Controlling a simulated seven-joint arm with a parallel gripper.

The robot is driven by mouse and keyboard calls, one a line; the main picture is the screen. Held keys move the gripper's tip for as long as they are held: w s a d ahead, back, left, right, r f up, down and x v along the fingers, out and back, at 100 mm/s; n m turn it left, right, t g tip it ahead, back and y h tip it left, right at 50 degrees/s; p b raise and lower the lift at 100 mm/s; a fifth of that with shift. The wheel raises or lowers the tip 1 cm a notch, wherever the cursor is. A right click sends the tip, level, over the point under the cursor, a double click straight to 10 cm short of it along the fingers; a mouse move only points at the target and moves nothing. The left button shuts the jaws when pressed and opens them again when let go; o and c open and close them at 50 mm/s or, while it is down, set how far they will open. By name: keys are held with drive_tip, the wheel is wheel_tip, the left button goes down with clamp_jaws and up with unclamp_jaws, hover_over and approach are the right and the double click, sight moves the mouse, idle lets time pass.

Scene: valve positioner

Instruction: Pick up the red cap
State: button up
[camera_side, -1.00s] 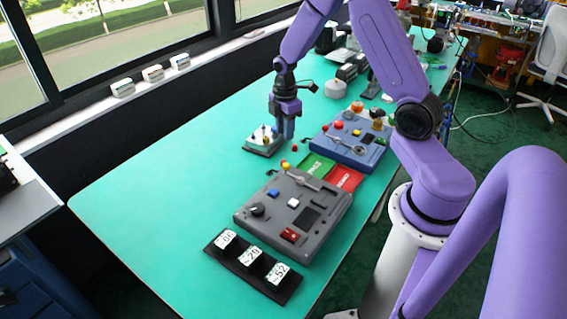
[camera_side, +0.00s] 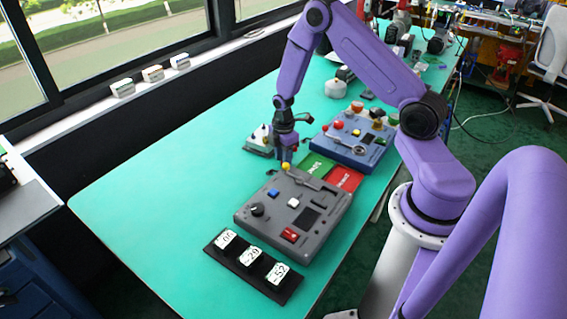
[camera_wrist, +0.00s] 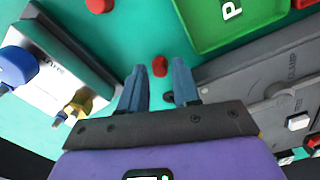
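A small red cap (camera_wrist: 160,67) lies on the green table in the wrist view, framed between my fingertips. My gripper (camera_wrist: 158,80) is open, with its two blue-grey fingers apart and nothing held between them. In the side view my gripper (camera_side: 287,158) points down near the far left edge of the grey control panel (camera_side: 262,222). The red cap is not clearly visible there, close to the gripper. How far the fingertips are above the cap is hard to tell.
A second red piece (camera_wrist: 98,5) shows at the wrist view's top edge. The small plate with blue and yellow knobs (camera_wrist: 45,60) is on the left. A green tray (camera_wrist: 200,45) and the blue panel (camera_side: 340,152) are nearby. The table's left part is clear.

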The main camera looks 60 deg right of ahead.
drive_tip(key=shift+f, duration=0.3)
drive_tip(key=shift+c, duration=0.3)
clamp_jaws()
drive_tip(key=shift+r, duration=0.15)
